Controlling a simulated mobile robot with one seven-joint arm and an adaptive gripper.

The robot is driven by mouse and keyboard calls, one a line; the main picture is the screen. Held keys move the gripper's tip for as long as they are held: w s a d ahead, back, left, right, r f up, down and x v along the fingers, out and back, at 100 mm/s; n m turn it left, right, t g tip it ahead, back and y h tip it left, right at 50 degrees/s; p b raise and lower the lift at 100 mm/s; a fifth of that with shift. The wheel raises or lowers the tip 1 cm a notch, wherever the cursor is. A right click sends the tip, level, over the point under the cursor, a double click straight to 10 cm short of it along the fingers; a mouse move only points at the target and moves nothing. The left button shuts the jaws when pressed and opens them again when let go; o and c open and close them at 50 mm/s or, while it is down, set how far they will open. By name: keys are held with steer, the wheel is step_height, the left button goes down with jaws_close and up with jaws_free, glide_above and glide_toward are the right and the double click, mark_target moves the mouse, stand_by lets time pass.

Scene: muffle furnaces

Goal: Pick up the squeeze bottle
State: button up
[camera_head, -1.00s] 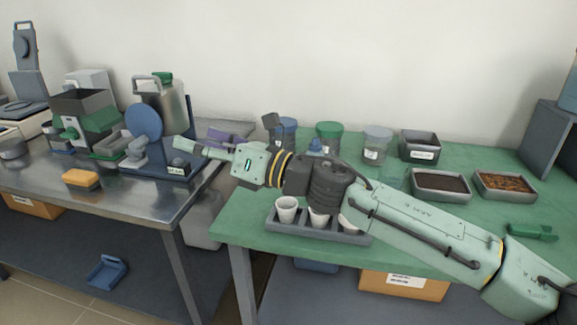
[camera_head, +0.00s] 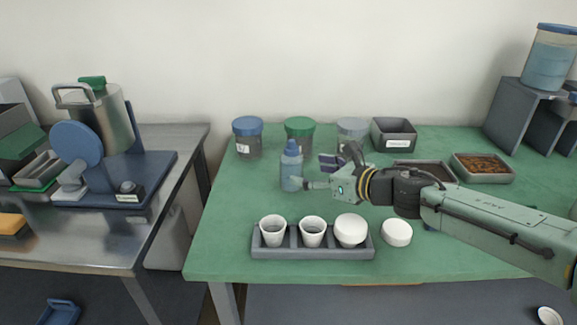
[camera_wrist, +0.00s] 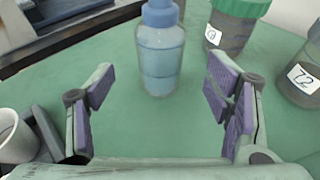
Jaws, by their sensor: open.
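The squeeze bottle (camera_head: 291,168) is translucent light blue with a darker blue top and stands upright on the green table, in front of the blue-lidded and green-lidded jars. In the wrist view the bottle (camera_wrist: 160,58) stands ahead, near the centre, its top cut off by the frame edge. My gripper (camera_head: 312,175) is just right of the bottle in the head view. In the wrist view my gripper (camera_wrist: 160,98) is open and empty, with purple pads on both sides; the bottle appears beyond the fingertips, between their lines.
A grey rack (camera_head: 312,253) with white cups stands at the table's front, a white lid (camera_head: 397,232) beside it. A blue-lidded jar (camera_head: 248,139), a green-lidded jar (camera_head: 300,137) and a grey bin (camera_head: 394,135) stand behind. The table's left end (camera_head: 222,220) is clear.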

mark_target(291, 168)
steer(key=x, duration=0.2)
steer(key=p+x, duration=0.1)
steer(key=x, duration=0.2)
steer(key=p+x, duration=0.1)
steer(key=x, duration=0.1)
steer(key=shift+w+a+f, duration=0.2)
steer(key=shift+w+f, duration=0.05)
steer(key=shift+f, duration=0.1)
jaws_close()
stand_by(0.7)
